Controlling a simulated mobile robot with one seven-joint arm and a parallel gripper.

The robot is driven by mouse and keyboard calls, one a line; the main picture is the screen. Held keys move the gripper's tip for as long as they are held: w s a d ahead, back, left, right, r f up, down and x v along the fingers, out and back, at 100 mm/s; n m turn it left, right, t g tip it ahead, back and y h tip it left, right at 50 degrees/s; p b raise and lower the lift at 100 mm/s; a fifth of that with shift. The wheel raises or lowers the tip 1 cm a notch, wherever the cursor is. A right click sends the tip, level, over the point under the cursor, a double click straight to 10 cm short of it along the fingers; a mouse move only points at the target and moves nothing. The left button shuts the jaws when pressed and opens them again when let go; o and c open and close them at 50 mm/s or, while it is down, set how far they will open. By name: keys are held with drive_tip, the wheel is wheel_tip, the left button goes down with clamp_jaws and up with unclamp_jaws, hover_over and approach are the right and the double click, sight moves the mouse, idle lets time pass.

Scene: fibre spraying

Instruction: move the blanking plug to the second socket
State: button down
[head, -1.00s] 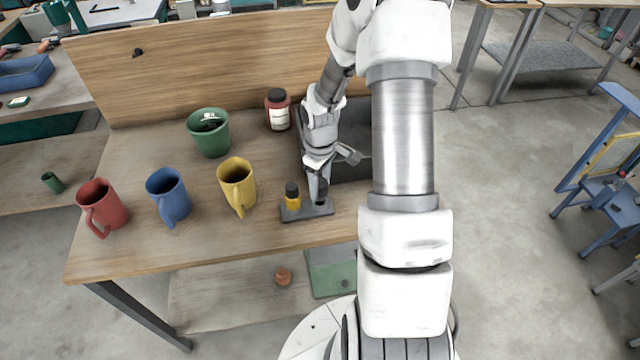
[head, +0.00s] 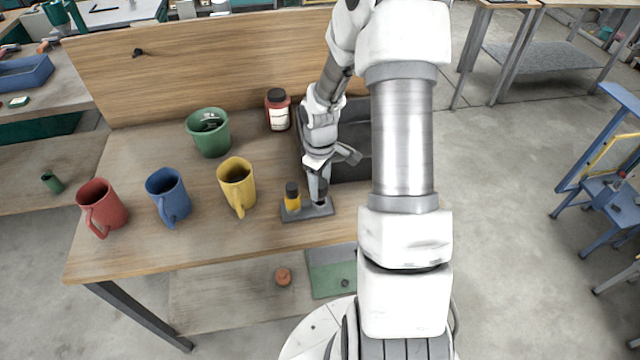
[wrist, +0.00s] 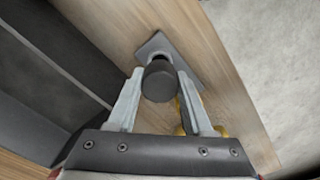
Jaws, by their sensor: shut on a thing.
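The blanking plug (wrist: 160,82) is a dark grey, round-topped piece. It also shows small and dark under my gripper in the head view (head: 322,187). My gripper (wrist: 155,88) is shut on it, one pale finger on each side. The grey socket plate (head: 292,215) lies on the bench near its front edge, and its corner shows behind the plug in the wrist view (wrist: 155,46). A yellow piece with a black top (head: 292,200) stands upright on the plate's left end. The plug hides what is under it, so I cannot tell whether it touches the plate.
A yellow mug (head: 237,184), blue mug (head: 168,194) and red mug (head: 103,206) stand to the left. A green pot (head: 208,132) and a dark-lidded jar (head: 277,110) stand behind. A dark open bin (head: 350,160) is beside my gripper. Bare bench lies in front of the mugs.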

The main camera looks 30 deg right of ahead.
sight(320, 193)
drive_tip(key=shift+f+b, duration=1.35)
drive_tip(key=shift+f, duration=0.3)
drive_tip(key=shift+c, duration=1.2)
unclamp_jaws()
wheel_tip(320, 193, up, 18)
drive_tip(key=shift+f, duration=0.25)
